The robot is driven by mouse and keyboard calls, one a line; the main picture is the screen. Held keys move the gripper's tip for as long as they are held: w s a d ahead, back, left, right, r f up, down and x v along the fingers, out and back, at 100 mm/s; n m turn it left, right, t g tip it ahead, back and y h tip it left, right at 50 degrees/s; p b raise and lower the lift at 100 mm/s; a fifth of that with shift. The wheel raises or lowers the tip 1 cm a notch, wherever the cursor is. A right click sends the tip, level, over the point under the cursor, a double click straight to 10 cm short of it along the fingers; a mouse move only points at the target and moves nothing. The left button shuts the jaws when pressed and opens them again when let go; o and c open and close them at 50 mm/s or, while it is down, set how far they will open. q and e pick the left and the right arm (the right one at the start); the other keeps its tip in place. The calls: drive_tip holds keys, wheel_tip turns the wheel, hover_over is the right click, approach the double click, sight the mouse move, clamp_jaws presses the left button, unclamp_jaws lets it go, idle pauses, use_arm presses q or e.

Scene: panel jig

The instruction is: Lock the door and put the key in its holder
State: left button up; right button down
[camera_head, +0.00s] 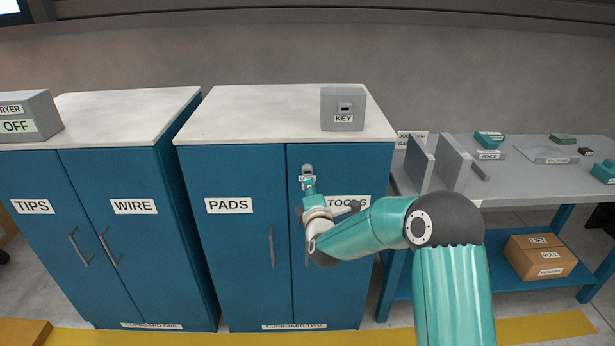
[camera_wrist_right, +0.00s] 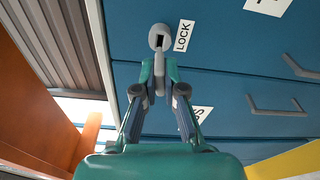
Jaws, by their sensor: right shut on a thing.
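The grey key holder (camera_head: 343,118), labelled KEY with a dark slot in its front, stands on top of cupboard two (camera_head: 232,128). This cupboard's two blue doors, PADS (camera_head: 232,235) and TOOLS (camera_head: 365,165), look closed. The round grey lock (camera_wrist_right: 158,31) sits beside a LOCK label in the right wrist view. My right gripper (camera_head: 307,182) is at the TOOLS door's upper part, just below the lock. In the right wrist view its fingertips (camera_wrist_right: 160,73) are shut on a small grey key (camera_wrist_right: 160,60), which reaches the lock. How deep the key sits is hidden. My left gripper is out of view.
Cupboard one (camera_head: 110,118), with TIPS and WIRE doors, stands at left with a grey OFF box (camera_head: 28,115) on it. A workbench (camera_head: 510,187) with upright grey plates stands at right, a cardboard box (camera_head: 540,257) on its lower shelf. The top around the holder is clear.

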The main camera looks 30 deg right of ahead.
drive_tip(key=a+b+v, duration=0.1)
drive_tip(key=b+v, duration=0.1)
drive_tip(key=v, duration=0.2)
drive_tip(key=s+d+r+p, duration=0.1)
drive_tip(key=d+r+p, duration=0.4)
drive_tip(key=r, duration=0.3)
drive_tip(key=s+d+r+p, duration=0.2)
drive_tip(key=d+r+p, duration=0.3)
drive_tip(key=r, duration=0.4)
drive_tip(key=shift+r, duration=0.2)
drive_tip(key=shift+d, duration=0.2)
drive_tip(key=shift+m, duration=0.9)
drive_tip(key=shift+d+b+x, duration=0.15)
drive_tip(key=shift+b+x, duration=0.2)
drive_tip(key=shift+x, duration=1.1)
drive_tip(key=shift+d+b+x, duration=0.15)
drive_tip(key=shift+b+x, duration=0.15)
drive_tip(key=shift+x, duration=1.1)
drive_tip(key=shift+s+f, duration=0.1)
